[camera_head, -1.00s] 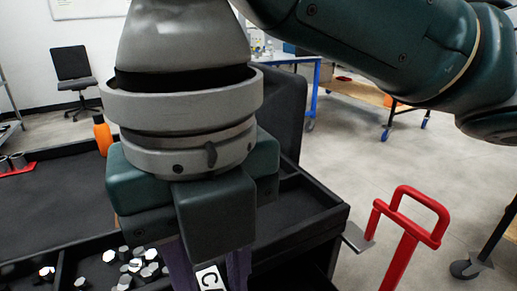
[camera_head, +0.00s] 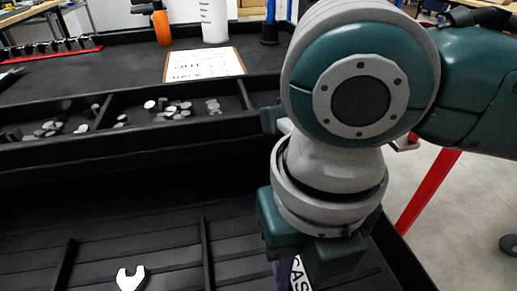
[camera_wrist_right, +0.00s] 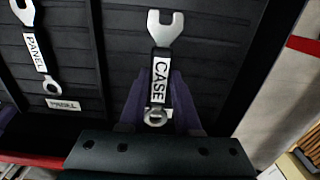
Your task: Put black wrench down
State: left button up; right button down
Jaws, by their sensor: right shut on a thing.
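The black wrench, labelled CASE, has silver ends and shows in the right wrist view (camera_wrist_right: 163,62). My right gripper (camera_wrist_right: 160,95) is shut on it, with purple fingers on both sides of its labelled handle. Its open jaw points away from my gripper. In the head view, only part of its CASE label (camera_head: 300,274) shows below my right gripper (camera_head: 287,276). The wrench is over the black drawer (camera_head: 160,222); I cannot tell whether it touches the bottom. My left gripper is not in view.
A second wrench, labelled PANEL (camera_wrist_right: 38,48), lies in the compartment to the left; its jaw shows in the head view (camera_head: 131,278). A low divider (camera_head: 206,250) separates the compartments. Behind are bins with metal pieces (camera_head: 175,108) and a clipboard (camera_head: 205,64).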

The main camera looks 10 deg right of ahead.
aim_at(295, 288)
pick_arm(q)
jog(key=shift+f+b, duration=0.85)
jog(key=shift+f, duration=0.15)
pick_arm(e)
jog(key=shift+f, duration=2.45)
jog(key=shift+f, duration=0.15)
jog(key=c, duration=0.6)
grip_release()
